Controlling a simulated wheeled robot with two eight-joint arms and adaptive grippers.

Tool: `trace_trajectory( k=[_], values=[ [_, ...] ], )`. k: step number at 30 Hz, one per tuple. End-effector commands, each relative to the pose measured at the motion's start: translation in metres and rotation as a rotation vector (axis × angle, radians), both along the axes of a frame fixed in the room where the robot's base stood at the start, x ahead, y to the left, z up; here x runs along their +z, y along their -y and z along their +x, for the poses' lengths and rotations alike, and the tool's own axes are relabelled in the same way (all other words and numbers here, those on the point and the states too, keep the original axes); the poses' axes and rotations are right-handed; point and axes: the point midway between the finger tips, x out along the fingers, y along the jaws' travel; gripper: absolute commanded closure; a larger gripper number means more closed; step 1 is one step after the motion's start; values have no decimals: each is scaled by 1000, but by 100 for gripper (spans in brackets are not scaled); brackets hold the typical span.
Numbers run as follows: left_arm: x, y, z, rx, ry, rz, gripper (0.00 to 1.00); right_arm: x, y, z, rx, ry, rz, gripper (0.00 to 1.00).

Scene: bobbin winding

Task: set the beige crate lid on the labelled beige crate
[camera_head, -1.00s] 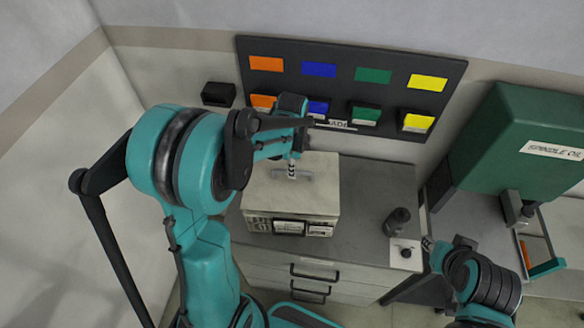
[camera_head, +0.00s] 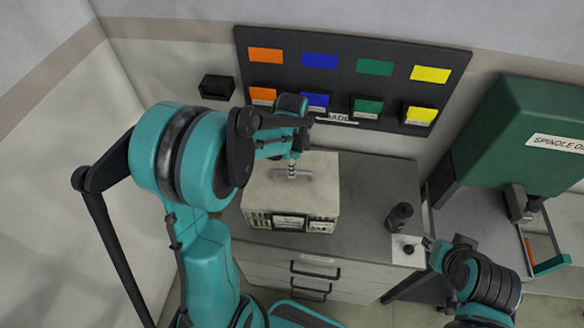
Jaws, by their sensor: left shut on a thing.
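The beige crate lid (camera_head: 313,188) lies on top of the labelled beige crate (camera_head: 262,217), square with its walls as far as I can see. The crate stands on the grey cabinet top, with white labels on its front. My left gripper (camera_head: 292,172) is above the lid and shut on the lid's grey bar handle. My left arm covers the crate's left back part. Of my right arm, part shows at the lower right; its gripper (camera_head: 428,244) is small beside a white card, and its jaws are not clear.
A dark bottle (camera_head: 399,217) stands on the cabinet top (camera_head: 365,200) right of the crate. A board (camera_head: 345,75) with coloured bins is on the wall behind. A green spindle oil tank (camera_head: 520,130) stands at the right. A drawer (camera_head: 318,270) is below.

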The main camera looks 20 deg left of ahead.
Motion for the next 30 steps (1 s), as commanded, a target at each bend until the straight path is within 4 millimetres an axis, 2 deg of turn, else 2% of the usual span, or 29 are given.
trace_trajectory(
  k=[2,3,6,17,20,30],
  values=[
    [0,0,0,0,0,0,100,0,0,0,0,0,0,71],
    [0,0,0,0,0,0,85,0,0,0,0,0,0,71],
    [0,0,0,0,0,0,63,0,0,0,0,0,0,71],
    [4,0,0,0,0,0,63,0,0,0,0,0,0,71],
    [17,0,0,0,0,0,63,0,0,0,0,0,0,71],
    [89,0,0,0,0,0,63,0,0,0,0,0,0,71]
  ],
)
